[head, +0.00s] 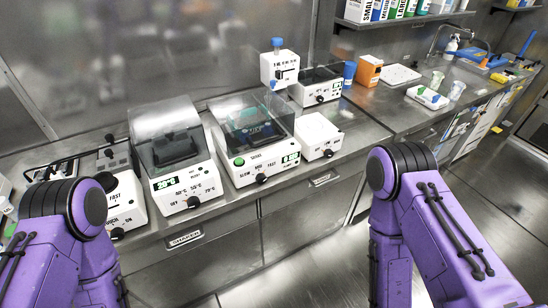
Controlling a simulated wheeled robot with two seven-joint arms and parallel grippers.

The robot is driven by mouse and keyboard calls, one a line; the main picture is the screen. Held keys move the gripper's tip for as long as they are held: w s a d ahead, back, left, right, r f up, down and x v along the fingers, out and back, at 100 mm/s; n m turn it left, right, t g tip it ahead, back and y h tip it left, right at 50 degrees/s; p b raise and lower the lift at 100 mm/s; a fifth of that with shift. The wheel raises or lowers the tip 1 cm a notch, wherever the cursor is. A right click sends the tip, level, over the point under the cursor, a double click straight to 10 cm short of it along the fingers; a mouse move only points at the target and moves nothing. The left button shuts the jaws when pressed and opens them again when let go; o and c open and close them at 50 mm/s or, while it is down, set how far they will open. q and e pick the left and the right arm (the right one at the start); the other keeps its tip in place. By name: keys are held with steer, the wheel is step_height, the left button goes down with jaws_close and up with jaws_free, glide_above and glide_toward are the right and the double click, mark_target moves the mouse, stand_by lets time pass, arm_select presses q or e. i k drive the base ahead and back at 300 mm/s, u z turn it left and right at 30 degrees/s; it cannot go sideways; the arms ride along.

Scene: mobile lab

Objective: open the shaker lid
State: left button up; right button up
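The shaker (262,163) is a white bench-top unit with a "SLOW MID FAST" dial, a green button and a green display on its front. Its clear, smoky lid (250,112) is down over the dark platform inside. It stands on the steel counter, near the middle of the head view. My left and right purple arms show at the lower left and lower right, both apart from the shaker. Neither gripper is in view.
A white heating unit (186,180) with a clear lid stands close on the shaker's left. A small white box (317,137) sits on its right. The steel counter (375,134) has a bare stretch farther right. Shelves with bottles (400,10) hang at the back.

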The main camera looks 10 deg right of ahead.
mark_target(283, 114)
steer(key=u, duration=0.85)
steer(key=k, duration=0.1)
steer(key=z, duration=1.5)
steer(key=i, duration=0.8)
steer(key=u, duration=0.7)
